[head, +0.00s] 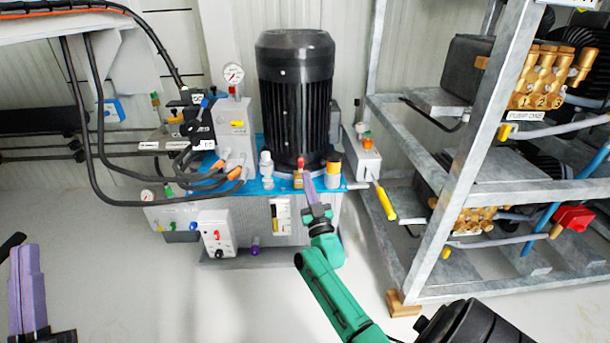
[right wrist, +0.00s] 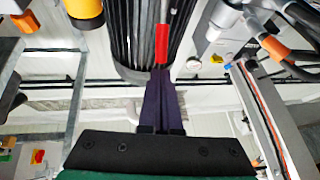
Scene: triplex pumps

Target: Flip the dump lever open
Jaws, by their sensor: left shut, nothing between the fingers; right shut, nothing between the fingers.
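A small red lever (head: 300,164) stands on the blue top of the power unit, in front of the black motor; no label shows whether it is the dump lever. In the right wrist view the red lever (right wrist: 162,45) is upright just beyond my fingertips. My right gripper (head: 307,178) has its purple fingers shut, tips close to the lever's base; I cannot tell whether they touch. It also shows in the right wrist view (right wrist: 161,72). My left gripper (head: 26,250) is shut and empty at the far left, well away from the unit.
The black motor (head: 296,100) stands behind the red lever. A yellow-capped fitting (head: 333,170) and a white fitting (head: 266,163) flank it. A yellow handle (head: 386,203) sticks out at the right. A grey steel rack (head: 465,150) holds pumps and a red valve handle (head: 575,217).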

